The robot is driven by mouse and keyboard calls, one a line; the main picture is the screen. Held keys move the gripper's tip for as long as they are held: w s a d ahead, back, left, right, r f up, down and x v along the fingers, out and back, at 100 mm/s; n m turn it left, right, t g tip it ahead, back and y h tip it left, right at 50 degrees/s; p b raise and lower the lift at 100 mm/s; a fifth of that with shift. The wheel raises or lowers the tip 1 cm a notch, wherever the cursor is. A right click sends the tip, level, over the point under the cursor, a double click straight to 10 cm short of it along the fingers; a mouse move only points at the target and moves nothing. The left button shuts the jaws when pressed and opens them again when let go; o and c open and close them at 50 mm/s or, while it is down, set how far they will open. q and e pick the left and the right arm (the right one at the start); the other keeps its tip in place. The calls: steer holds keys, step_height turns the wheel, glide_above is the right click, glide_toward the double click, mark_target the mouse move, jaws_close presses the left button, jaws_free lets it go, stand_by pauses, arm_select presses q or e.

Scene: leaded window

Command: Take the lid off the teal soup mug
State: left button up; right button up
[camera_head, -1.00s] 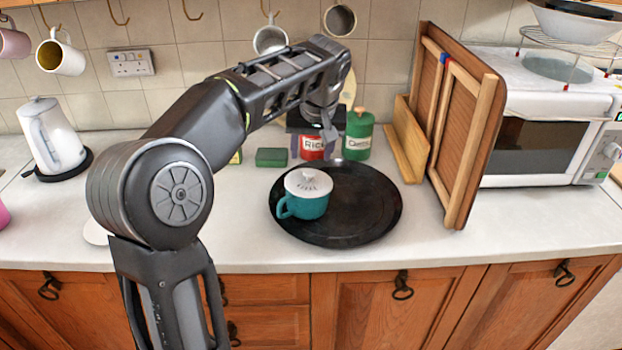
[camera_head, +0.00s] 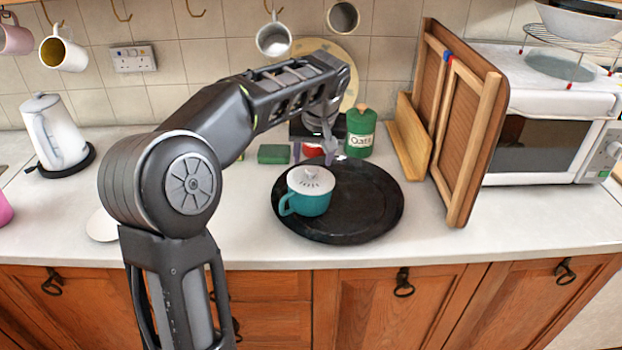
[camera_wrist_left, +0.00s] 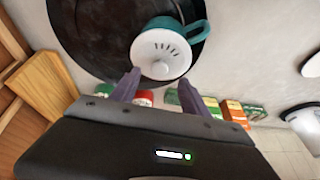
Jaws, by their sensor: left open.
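The teal soup mug (camera_head: 307,201) stands upright on a round black tray (camera_head: 372,215), with its handle to the left. The white lid (camera_head: 311,180) with a small knob sits on the mug. My left gripper (camera_head: 313,154) is open and empty, behind and above the mug. In the left wrist view the two fingers of the left gripper (camera_wrist_left: 156,88) are spread, with the lid (camera_wrist_left: 161,57) just beyond and between them, not touching as far as I can see. The teal mug (camera_wrist_left: 187,27) shows around the lid's edge there. My right gripper is not in view.
A green canister (camera_head: 360,137), a partly hidden red tin (camera_head: 312,150) and a green box (camera_head: 273,154) stand behind the tray. Wooden boards (camera_head: 465,130) and a microwave (camera_head: 535,145) are at the right. A kettle (camera_head: 53,135) is at the left. The front counter is clear.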

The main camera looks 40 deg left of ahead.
mark_target(312, 169)
arm_select(q)
steer(key=p+x, duration=0.1)
steer(key=x, duration=0.3)
steer(key=shift+w+f, duration=0.1)
steer(key=shift+f, duration=0.15)
steer(key=shift+d, duration=0.1)
steer(key=shift+c, duration=0.5)
jaws_close()
